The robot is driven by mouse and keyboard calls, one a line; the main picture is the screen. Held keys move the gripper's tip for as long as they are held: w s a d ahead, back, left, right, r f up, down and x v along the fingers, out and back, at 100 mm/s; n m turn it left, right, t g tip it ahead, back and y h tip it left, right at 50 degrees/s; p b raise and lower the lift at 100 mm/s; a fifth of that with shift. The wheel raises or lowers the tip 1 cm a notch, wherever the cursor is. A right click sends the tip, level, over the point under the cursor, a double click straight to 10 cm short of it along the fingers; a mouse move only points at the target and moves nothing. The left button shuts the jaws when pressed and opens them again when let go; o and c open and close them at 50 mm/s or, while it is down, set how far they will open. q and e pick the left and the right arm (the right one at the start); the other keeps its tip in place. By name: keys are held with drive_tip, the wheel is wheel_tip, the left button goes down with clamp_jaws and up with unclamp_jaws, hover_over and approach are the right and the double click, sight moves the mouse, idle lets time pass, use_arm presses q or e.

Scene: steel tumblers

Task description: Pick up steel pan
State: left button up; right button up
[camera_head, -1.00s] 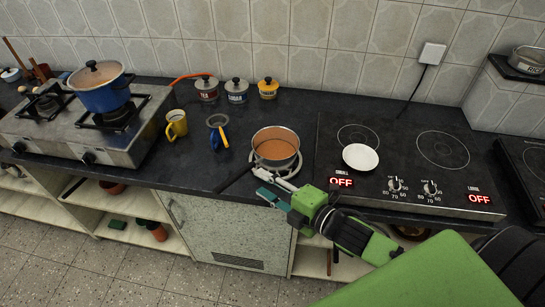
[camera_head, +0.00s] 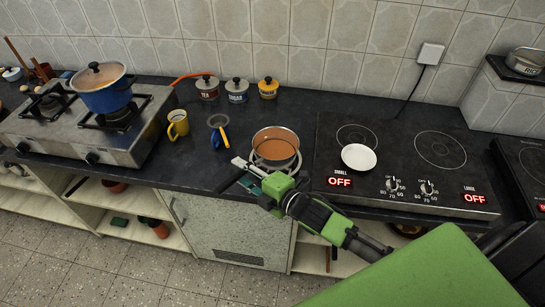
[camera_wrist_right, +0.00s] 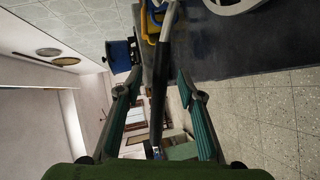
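The steel pan (camera_head: 276,146) rests on a pale round trivet on the dark counter. Its inside is orange-brown, and its dark handle points to the lower left, over the counter's front edge. My right gripper (camera_head: 241,173) is at the handle, with its fingers apart. In the right wrist view, the dark handle (camera_wrist_right: 160,90) runs between the two open green-padded fingers, with gaps showing on both sides. The head view does not show clearly whether a finger touches the handle. My left gripper is in neither view.
Lidded jars (camera_head: 237,90) line the wall. A cooktop (camera_head: 425,178) with a white plate (camera_head: 358,157) is at the right. A blue pot (camera_head: 110,97) sits on the gas stove.

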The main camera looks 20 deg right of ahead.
clamp_jaws()
drive_tip(key=shift+r, duration=0.15)
drive_tip(key=shift+r, duration=0.1)
